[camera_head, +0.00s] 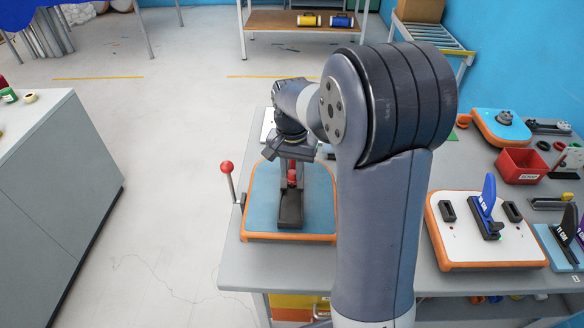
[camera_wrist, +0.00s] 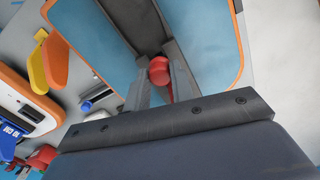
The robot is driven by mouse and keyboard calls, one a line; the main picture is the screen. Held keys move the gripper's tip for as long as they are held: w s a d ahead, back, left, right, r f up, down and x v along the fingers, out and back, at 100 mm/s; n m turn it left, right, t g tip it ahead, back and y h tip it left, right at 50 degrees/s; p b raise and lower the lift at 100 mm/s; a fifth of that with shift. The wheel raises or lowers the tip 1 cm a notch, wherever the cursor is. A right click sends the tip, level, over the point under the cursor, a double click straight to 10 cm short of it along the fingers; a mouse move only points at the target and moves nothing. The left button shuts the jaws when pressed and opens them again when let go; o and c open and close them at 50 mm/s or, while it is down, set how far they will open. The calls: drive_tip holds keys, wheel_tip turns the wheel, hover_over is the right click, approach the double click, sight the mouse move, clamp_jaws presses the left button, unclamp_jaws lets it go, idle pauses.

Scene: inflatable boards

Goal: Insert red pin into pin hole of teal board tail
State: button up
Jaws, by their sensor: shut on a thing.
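The teal board (camera_head: 262,190) with an orange rim lies on the grey table's left end. A dark slotted rail (camera_head: 290,210) runs along its middle. My gripper (camera_head: 291,172) points down over this rail and is shut on the red pin (camera_head: 292,178). In the wrist view the red pin (camera_wrist: 159,72) sits between the two grey fingers (camera_wrist: 168,85), over the dark rail (camera_wrist: 140,22). The pin hole is not distinguishable. I cannot tell whether the pin's lower end touches the rail.
A lever with a red ball (camera_head: 227,168) stands at the board's left edge. To the right of my arm are a white board with a blue fin (camera_head: 487,208), a red bin (camera_head: 522,167) and a blue board (camera_head: 500,125). A grey cabinet (camera_head: 60,190) stands across the floor.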

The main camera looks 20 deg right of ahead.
sight(292, 173)
drive_tip(key=shift+f+b, duration=0.45)
drive_tip(key=shift+f, duration=0.35)
drive_tip(key=o, duration=1)
drive_tip(key=shift+r, duration=0.1)
wheel_tip(292, 173, up, 11)
drive_tip(key=shift+f+b, duration=0.1)
drive_tip(key=shift+b, duration=0.25)
drive_tip(key=shift+f, duration=0.15)
wheel_tip(292, 173, down, 10)
drive_tip(key=shift+f+p, duration=0.2)
drive_tip(key=shift+p, duration=0.35)
drive_tip(key=shift+r, duration=0.25)
